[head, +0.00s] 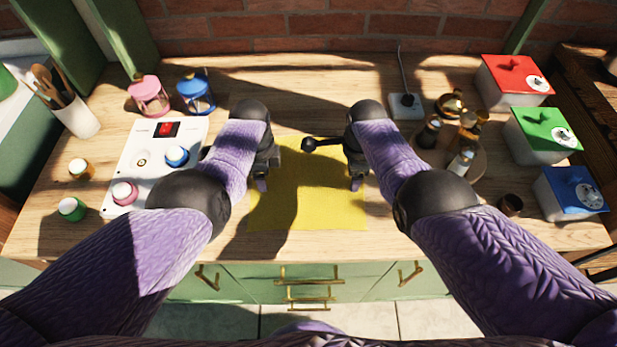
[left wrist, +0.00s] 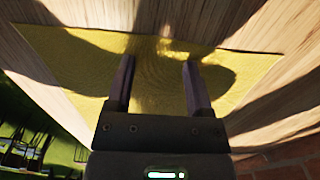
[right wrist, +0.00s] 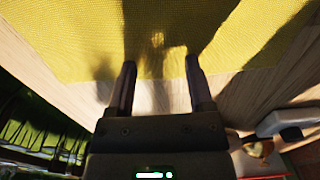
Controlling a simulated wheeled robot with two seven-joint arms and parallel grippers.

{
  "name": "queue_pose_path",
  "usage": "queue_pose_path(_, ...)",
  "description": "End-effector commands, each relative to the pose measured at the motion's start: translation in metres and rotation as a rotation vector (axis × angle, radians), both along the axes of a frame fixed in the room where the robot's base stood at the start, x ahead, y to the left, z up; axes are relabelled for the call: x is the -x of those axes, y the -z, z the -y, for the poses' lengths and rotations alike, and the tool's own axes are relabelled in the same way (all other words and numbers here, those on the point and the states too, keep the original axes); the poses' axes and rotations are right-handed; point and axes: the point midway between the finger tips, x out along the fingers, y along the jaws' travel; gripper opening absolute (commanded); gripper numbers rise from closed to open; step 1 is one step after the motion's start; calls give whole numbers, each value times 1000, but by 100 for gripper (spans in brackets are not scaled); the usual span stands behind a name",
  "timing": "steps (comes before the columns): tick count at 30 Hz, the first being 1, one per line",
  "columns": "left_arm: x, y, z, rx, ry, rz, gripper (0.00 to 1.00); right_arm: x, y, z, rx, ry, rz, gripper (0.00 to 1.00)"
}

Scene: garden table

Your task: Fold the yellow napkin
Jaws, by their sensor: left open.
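The yellow napkin (head: 308,205) lies spread flat on the wooden table, near its front edge, with arm shadows across it. It also shows in the left wrist view (left wrist: 230,92) and the right wrist view (right wrist: 90,40). My left gripper (head: 262,184) is over the napkin's left side; its fingers (left wrist: 158,62) are apart with nothing between them. My right gripper (head: 355,184) is over the napkin's right side near its edge; its fingers (right wrist: 160,64) are also apart and empty. Whether the fingertips touch the cloth is unclear. My arms hide parts of the napkin's sides.
A white panel (head: 135,150) with a red switch and jars stands left. Pink (head: 150,97) and blue (head: 196,93) lantern-like jars stand behind it. A round tray (head: 480,165) with bottles and red (head: 516,75), green (head: 544,128) and blue (head: 572,188) lidded boxes stand right.

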Motion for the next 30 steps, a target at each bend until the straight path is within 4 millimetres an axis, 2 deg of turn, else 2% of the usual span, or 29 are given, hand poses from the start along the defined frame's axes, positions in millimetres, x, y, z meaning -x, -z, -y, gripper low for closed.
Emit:
queue_pose_path(2,1,1,0,0,0,-3,56,1,1,0,0,0,-3,56)
queue_pose_path(18,2,2,0,0,0,-6,0,2,2,0,1,0,-4,0)
queue_pose_path(30,2,3,0,-1,0,-7,0,2,3,1,1,0,-6,0)
